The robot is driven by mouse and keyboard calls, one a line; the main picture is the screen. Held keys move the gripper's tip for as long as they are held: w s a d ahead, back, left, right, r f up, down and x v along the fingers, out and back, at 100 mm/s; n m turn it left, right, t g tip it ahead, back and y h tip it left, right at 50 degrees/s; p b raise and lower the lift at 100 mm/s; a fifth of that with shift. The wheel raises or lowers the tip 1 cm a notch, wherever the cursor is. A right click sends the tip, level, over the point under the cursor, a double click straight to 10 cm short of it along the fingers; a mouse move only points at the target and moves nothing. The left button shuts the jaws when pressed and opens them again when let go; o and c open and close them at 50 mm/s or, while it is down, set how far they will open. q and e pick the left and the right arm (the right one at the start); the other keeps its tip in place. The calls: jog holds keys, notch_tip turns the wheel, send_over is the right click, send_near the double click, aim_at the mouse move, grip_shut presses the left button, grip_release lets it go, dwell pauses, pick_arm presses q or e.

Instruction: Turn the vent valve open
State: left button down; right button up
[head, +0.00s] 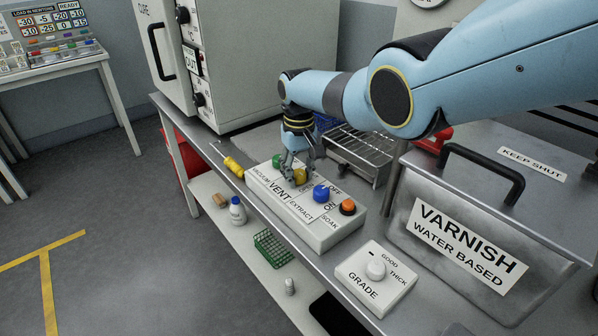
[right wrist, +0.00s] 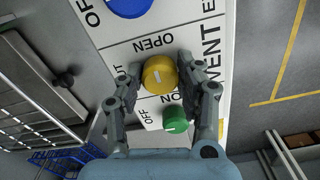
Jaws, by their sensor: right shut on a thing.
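The vent valve is a yellow round knob (head: 299,175) on a white control panel (head: 318,232), beside the word VENT. In the right wrist view the yellow knob (right wrist: 159,75) carries a light pointer mark, near the OPEN label. My right gripper (head: 297,178) is over the panel with its fingers down at the knob. In the right wrist view its two fingers (right wrist: 160,82) close on the knob from both sides. The other end of the valve's scale is partly hidden by the gripper. My left gripper is not in view.
The panel also has a green knob (head: 277,161), a blue knob (head: 321,193) and an orange knob on a black base (head: 347,207). A yellow-handled screwdriver (head: 233,166) lies at the bench edge. A GRADE dial box (head: 376,276) and a VARNISH tank (head: 420,220) stand to the right.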

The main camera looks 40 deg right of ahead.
aim_at(299, 172)
jog(key=o, duration=1.1)
jog(key=shift+o, duration=0.2)
notch_tip(299, 172, up, 12)
dwell(0.3)
